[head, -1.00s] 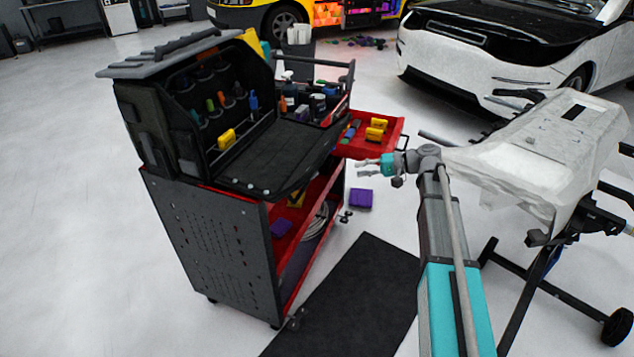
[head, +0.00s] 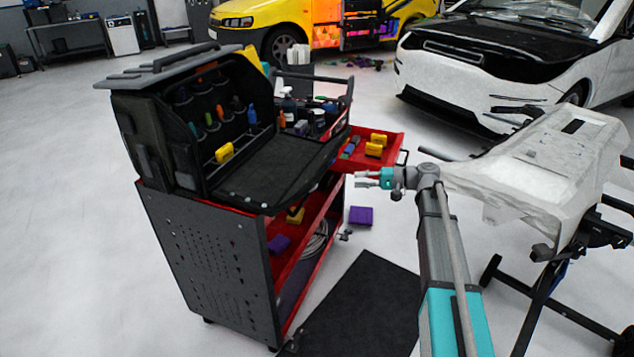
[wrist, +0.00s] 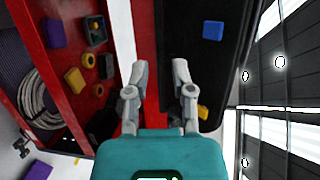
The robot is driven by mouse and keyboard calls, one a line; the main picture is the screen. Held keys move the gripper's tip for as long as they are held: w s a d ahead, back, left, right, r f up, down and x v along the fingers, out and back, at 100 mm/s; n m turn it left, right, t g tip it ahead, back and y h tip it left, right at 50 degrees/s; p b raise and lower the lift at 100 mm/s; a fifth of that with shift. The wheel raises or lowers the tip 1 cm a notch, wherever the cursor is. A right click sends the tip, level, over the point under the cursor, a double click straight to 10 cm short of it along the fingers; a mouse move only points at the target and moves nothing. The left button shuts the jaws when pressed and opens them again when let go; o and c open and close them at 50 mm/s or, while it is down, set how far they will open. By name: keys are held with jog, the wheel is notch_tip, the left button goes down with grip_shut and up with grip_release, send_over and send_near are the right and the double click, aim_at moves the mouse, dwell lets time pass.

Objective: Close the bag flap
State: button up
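The black tool bag (head: 150,140) stands open on top of the cart. Its flap (head: 275,172) lies lowered toward the gripper side, roughly flat, with small round studs along its near edge. Tools stand in the bag's inner pockets. My gripper (head: 367,180) is to the right of the flap in the head view, apart from it and empty. In the wrist view its two fingers (wrist: 159,72) are spread with a gap between them. A black panel (wrist: 202,62) beyond the right finger may be the flap; I cannot tell for sure.
The cart (head: 205,255) has red shelves and an open red drawer (head: 388,138) near my gripper. A purple box (head: 361,215) lies on the floor beside it. A white car panel (head: 550,160) on a stand is at right. A dark mat (head: 355,305) covers the floor between.

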aim_at(318, 181)
jog(key=a, duration=0.4)
jog(key=a+f+b, duration=0.1)
jog(key=a, duration=0.8)
jog(key=shift+w+f, duration=0.2)
grip_shut()
